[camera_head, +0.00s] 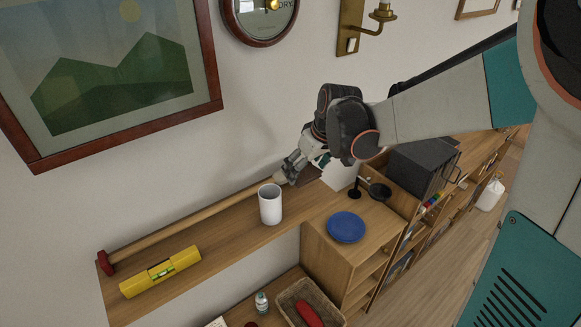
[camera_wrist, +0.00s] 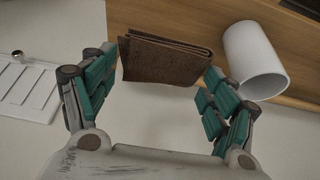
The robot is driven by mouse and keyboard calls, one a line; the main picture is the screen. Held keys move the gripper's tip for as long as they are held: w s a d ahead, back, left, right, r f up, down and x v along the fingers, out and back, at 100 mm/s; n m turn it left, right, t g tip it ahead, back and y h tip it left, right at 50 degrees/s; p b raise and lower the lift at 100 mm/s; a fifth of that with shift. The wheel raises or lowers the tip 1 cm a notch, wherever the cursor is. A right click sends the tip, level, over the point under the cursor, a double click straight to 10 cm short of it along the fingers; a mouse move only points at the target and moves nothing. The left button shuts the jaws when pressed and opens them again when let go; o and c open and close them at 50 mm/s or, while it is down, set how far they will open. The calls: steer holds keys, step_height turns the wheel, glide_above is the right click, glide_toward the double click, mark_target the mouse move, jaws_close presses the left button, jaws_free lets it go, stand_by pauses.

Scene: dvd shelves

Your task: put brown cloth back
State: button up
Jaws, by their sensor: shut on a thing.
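The brown cloth (camera_wrist: 165,62) is a dark brown folded piece, seen between my fingertips in the wrist view. My gripper (camera_wrist: 160,75) is shut on it, with one teal-padded finger at each side. In the head view my gripper (camera_head: 287,174) is over the back part of the wooden wall shelf (camera_head: 235,240), just behind and right of a white cup.
The white cup (camera_head: 270,204) stands close to my gripper and also shows at right in the wrist view (camera_wrist: 255,62). A long-handled hammer (camera_head: 190,221) and yellow level (camera_head: 160,272) lie leftward. A blue plate (camera_head: 346,227) sits on the lower cabinet at right.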

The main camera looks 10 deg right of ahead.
mark_target(311, 177)
step_height(311, 177, down, 8)
steer(key=shift+w+r, duration=0.1)
stand_by(0.4)
steer(key=o, duration=0.9)
steer(key=shift+o, duration=0.2)
steer(key=v, duration=1.1)
steer(key=shift+s+d+r, duration=0.15)
steer(key=shift+s+r, duration=0.1)
steer(key=shift+s, duration=0.1)
steer(key=s+r+m+t, duration=0.1)
steer(key=s+r+m, duration=0.1)
steer(key=s, duration=0.7)
steer(key=s+a+r+m+t+h, duration=0.1)
steer(key=s+r+m+t, duration=0.1)
steer(key=s, duration=0.8)
steer(key=shift+a+r+m+h, duration=0.3)
steer(key=shift+a, duration=0.05)
